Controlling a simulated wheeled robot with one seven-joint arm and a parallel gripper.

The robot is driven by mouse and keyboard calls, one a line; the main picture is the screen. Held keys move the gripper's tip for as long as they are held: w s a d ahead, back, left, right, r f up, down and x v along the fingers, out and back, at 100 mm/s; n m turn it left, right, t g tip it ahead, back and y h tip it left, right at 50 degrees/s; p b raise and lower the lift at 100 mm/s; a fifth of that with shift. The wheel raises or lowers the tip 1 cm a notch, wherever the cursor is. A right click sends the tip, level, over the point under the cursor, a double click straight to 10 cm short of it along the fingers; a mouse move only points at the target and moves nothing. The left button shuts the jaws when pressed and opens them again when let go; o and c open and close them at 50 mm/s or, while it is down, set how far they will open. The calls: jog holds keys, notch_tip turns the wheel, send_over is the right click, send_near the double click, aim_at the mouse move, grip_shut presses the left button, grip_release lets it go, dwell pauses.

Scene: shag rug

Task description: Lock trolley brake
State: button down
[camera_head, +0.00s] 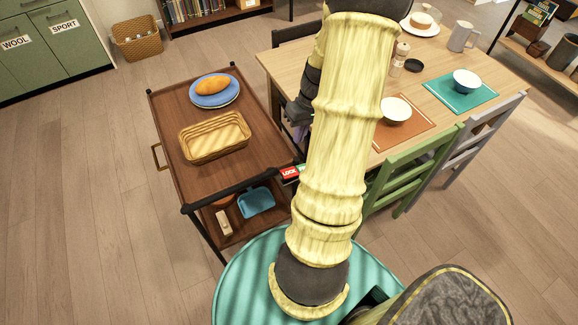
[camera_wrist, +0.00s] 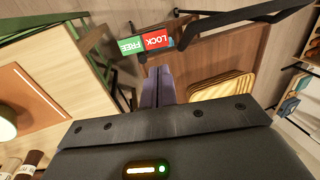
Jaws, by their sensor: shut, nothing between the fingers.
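The brown wooden trolley (camera_head: 165,125) stands left of the table, its top shelf and part of a lower shelf in view. Its brake plate, with a red LOCK part (camera_head: 289,173) and a green FREE part, is at the near right corner, partly hidden by my arm in the head view. In the wrist view the red LOCK part (camera_wrist: 156,41) and green FREE part (camera_wrist: 130,46) show upside down, just beyond my fingers. I cannot tell the brake lever's position. My gripper (camera_wrist: 157,72) is shut and empty, its purple fingers apart from the plate.
On the trolley are a blue plate (camera_head: 214,101) with bread and a wicker tray (camera_head: 187,147); a blue container (camera_head: 256,201) is below. The dining table (camera_head: 285,66) and green chair (camera_head: 408,166) stand close on the right. Floor left of the trolley is clear.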

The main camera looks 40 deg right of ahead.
aim_at(284, 174)
jog(key=p+x, duration=0.1)
jog(key=x, duration=1.3)
jog(key=shift+w+a+f, duration=0.2)
jog(key=shift+a+f, duration=0.25)
jog(key=shift+a, duration=0.2)
jog(key=shift+d+r, duration=0.1)
jog(key=shift+s+d+r, duration=0.15)
jog(key=shift+d+r, duration=0.15)
jog(key=shift+d, duration=0.35)
